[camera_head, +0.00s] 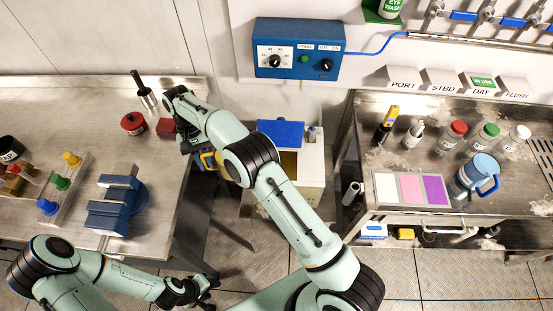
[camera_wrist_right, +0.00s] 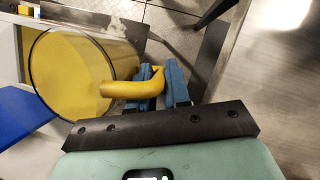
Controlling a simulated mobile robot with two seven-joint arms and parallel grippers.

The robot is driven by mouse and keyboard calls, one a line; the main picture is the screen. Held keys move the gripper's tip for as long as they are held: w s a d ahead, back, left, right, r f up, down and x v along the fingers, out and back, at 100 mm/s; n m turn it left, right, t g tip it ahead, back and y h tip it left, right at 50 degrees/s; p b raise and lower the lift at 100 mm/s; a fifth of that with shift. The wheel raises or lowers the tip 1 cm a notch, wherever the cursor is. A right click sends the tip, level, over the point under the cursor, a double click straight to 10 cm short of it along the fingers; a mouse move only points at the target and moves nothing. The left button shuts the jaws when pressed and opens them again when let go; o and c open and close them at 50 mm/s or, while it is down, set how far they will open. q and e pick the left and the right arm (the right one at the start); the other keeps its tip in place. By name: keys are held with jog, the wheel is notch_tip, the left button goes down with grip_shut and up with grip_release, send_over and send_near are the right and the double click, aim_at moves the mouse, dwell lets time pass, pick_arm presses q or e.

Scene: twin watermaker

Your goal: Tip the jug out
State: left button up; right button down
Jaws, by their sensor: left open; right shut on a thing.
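The jug (camera_wrist_right: 85,70) has a clear round rim, a yellow inside and a yellow handle (camera_wrist_right: 120,88). I cannot tell whether the yellow is liquid or the jug's own wall. My right gripper (camera_wrist_right: 160,88) is shut on the handle, its blue fingertips on either side. In the head view the right gripper (camera_head: 196,152) is between the left bench and a white box, and my arm hides most of the jug. My left gripper (camera_head: 205,291) is open and empty, low in the head view, over the floor.
The white box (camera_head: 311,165) has a raised blue lid (camera_head: 281,132) and an open top. The left bench (camera_head: 85,110) carries a blue vise (camera_head: 115,204), a red pot and coloured pegs. The right bench (camera_head: 370,110) holds bottles and a blue jug (camera_head: 477,174).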

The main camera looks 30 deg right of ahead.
aim_at(215, 154)
jog(key=shift+r, duration=0.15)
jog(key=shift+d+r, duration=0.1)
jog(key=shift+r, duration=0.05)
jog(key=shift+s+d+r+t+y, duration=0.15)
jog(key=shift+d+r+t+y, duration=0.1)
jog(key=shift+r+y, duration=0.3)
jog(key=shift+s+d+r+t+y, duration=0.15)
jog(key=shift+d+r+y, duration=0.1)
jog(key=shift+r+y, duration=0.25)
jog(key=shift+s+d+r+n+t+y, duration=0.1)
jog(key=shift+d+r+n+t+y, duration=0.25)
jog(key=shift+d+y, duration=0.4)
jog(key=shift+s+d+r+y, duration=0.1)
jog(key=shift+d+r+y, duration=0.1)
jog(key=shift+r+y, duration=0.25)
jog(key=shift+s+d+r+y, duration=0.1)
jog(key=shift+d+r+y, duration=0.15)
jog(key=shift+r, duration=0.25)
jog(key=shift+s+d+r, duration=0.1)
jog(key=shift+d, duration=0.2)
jog(key=shift+s+d+r+n+t+y, duration=0.15)
jog(key=shift+d+n+t+y, duration=0.1)
jog(key=shift+y, duration=0.25)
